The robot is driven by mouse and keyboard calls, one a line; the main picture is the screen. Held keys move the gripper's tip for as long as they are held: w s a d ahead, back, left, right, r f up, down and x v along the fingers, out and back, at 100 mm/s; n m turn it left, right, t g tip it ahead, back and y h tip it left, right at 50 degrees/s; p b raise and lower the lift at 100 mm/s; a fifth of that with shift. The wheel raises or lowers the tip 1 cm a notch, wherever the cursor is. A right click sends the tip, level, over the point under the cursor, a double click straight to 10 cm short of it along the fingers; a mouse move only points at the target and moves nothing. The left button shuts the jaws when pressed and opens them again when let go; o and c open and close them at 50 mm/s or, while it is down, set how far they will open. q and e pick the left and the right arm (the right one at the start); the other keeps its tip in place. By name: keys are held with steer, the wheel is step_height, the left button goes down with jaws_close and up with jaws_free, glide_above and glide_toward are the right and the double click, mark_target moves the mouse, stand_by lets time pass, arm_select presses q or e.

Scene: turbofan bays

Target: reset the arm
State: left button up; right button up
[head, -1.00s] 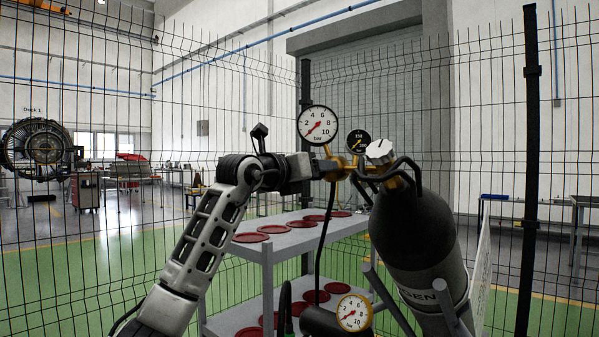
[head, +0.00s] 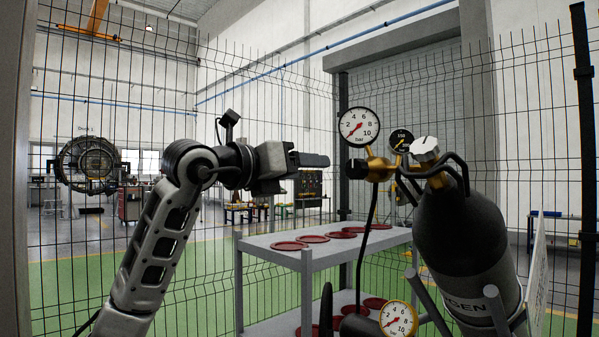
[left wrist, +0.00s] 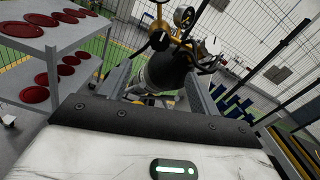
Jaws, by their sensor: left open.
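My left gripper (head: 311,160) is in the middle of the head view, raised and pointing right. It is open, and nothing shows between its fingers. It is apart from the brass regulator (head: 379,168), whose black knob sits a little to the right of the fingertips. The regulator carries a large white gauge (head: 359,126) and a small black gauge (head: 401,140). It sits on a dark gas cylinder (head: 462,240), which also shows in the left wrist view (left wrist: 168,70). My right gripper is not in view.
A grey shelf cart (head: 262,247) with several red discs stands behind the cylinder. A lower gauge (head: 398,319) stands at the bottom, near a hanging black hose (head: 366,235). A wire mesh fence (head: 80,250) spans the scene. Open air lies left of my left arm.

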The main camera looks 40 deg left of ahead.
arm_select(q)
steer(key=shift+w, duration=0.1)
stand_by(0.4)
steer(key=w+d+f+n+g+h+p, duration=0.2)
steer(key=d+f+n+g+h+p, duration=0.15)
steer(key=d+f+h, duration=1.45)
steer(key=s+d+f+n+t+y+p, duration=0.1)
steer(key=s+d+f+n+t+y, duration=0.15)
steer(key=f+n+y, duration=0.7)
steer(key=s+d+f+n+t+y+p, duration=0.1)
steer(key=s+f+n+y, duration=0.4)
steer(key=f+n, duration=0.8)
steer(key=s+d+f+n+g+y, duration=0.1)
steer(key=s+d+f+n+g, duration=0.1)
steer(key=s+f, duration=0.4)
steer(key=s+d+f+n+g+p, duration=0.1)
steer(key=s+d+f+n+g, duration=0.2)
steer(key=f, duration=0.4)
steer(key=s+n+g, duration=0.1)
steer(key=s+g, duration=0.1)
steer(key=shift+s+d+f+y, duration=0.15)
steer(key=shift+s+f+y, duration=0.2)
steer(key=shift+f, duration=0.05)
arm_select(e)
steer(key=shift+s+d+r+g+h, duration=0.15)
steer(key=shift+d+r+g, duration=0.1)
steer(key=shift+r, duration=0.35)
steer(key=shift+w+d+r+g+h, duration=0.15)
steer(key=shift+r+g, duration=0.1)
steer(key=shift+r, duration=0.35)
